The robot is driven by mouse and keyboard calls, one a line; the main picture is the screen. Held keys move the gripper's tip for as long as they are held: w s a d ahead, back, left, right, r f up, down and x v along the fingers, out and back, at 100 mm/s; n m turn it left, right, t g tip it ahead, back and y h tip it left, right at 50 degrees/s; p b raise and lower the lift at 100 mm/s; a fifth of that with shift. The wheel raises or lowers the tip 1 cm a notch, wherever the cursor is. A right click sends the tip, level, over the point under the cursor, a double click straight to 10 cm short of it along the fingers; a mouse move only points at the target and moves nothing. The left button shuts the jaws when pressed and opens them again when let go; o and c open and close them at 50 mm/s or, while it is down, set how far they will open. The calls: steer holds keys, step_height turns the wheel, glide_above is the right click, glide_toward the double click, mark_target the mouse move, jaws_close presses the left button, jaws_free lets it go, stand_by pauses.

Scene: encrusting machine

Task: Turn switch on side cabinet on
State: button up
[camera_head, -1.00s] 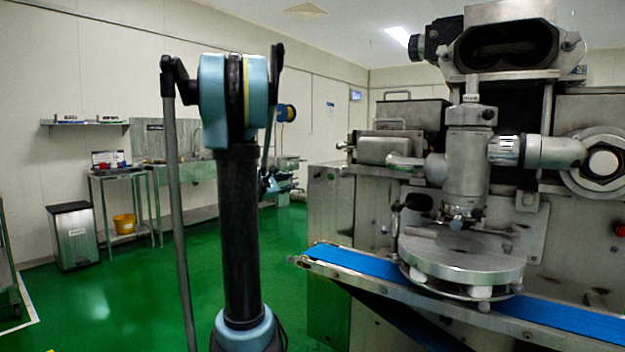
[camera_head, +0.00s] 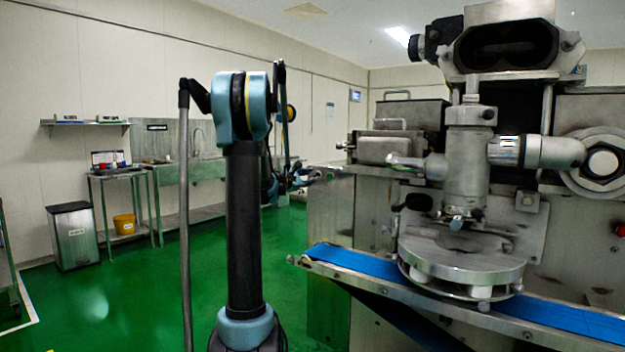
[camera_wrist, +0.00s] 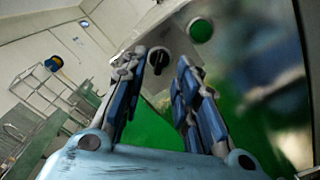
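A black rotary switch (camera_wrist: 158,58) sits on the steel face of the side cabinet (camera_wrist: 255,75) in the wrist view. A round green button (camera_wrist: 201,30) is up and right of it. My gripper (camera_wrist: 160,63) is open, with its two blue-padded fingers spread and the switch showing in the gap between the tips. Whether the fingers touch the switch cannot be told. In the head view my gripper (camera_head: 306,175) is small and partly behind my arm, by the left edge of the cabinet (camera_head: 331,220). The switch is hidden in the head view.
The encrusting machine (camera_head: 467,160) with a blue conveyor belt (camera_head: 345,261) stands at the right. Green floor lies open between.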

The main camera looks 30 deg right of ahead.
steer(key=shift+x, duration=1.8)
steer(key=shift+c, duration=0.3)
jaws_close()
